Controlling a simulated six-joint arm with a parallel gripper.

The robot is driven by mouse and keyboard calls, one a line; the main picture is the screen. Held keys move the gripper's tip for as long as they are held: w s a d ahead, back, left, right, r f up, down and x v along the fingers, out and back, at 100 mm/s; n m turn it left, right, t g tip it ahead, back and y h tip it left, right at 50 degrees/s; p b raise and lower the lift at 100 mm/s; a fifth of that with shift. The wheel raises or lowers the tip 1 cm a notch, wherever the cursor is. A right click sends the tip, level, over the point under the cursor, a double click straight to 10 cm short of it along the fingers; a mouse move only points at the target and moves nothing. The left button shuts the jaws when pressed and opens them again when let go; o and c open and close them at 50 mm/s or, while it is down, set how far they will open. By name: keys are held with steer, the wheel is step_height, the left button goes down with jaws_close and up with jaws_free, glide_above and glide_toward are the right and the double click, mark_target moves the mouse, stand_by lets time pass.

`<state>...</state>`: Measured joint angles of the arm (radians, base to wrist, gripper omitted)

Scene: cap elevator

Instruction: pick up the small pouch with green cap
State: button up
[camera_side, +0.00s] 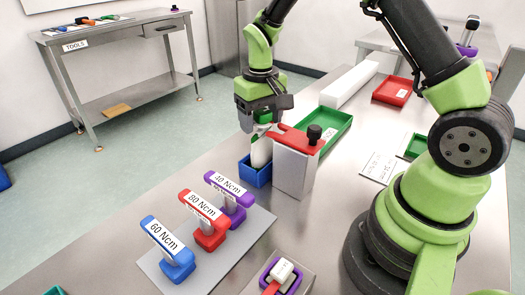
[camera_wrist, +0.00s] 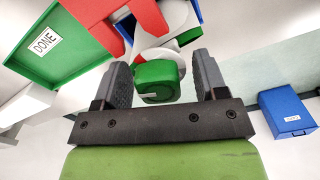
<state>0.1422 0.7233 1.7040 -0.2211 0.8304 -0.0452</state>
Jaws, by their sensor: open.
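The small white pouch (camera_side: 262,152) stands upright in a small blue bin (camera_side: 254,172) in the side view. Its round green cap (camera_wrist: 157,80) faces the camera in the wrist view, with the white pouch (camera_wrist: 172,22) behind it. My gripper (camera_side: 264,112) is right above the bin, pointing down. In the wrist view, the two dark fingers of my gripper (camera_wrist: 160,66) are apart, one on each side of the cap, with a visible gap to each. The cap is mostly hidden by the fingers in the side view.
A grey device with a red top (camera_side: 295,160) and black knob stands close right of the bin. Behind it is a green tray (camera_side: 338,126), labelled DONE in the wrist view (camera_wrist: 75,52). Blue, red and purple torque tools (camera_side: 208,222) stand on a front plate.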

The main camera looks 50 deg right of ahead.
steer(key=c, duration=1.2)
steer(key=shift+o, duration=0.2)
steer(key=shift+r, duration=0.2)
step_height(320, 180, up, 18)
steer(key=shift+f, duration=0.15)
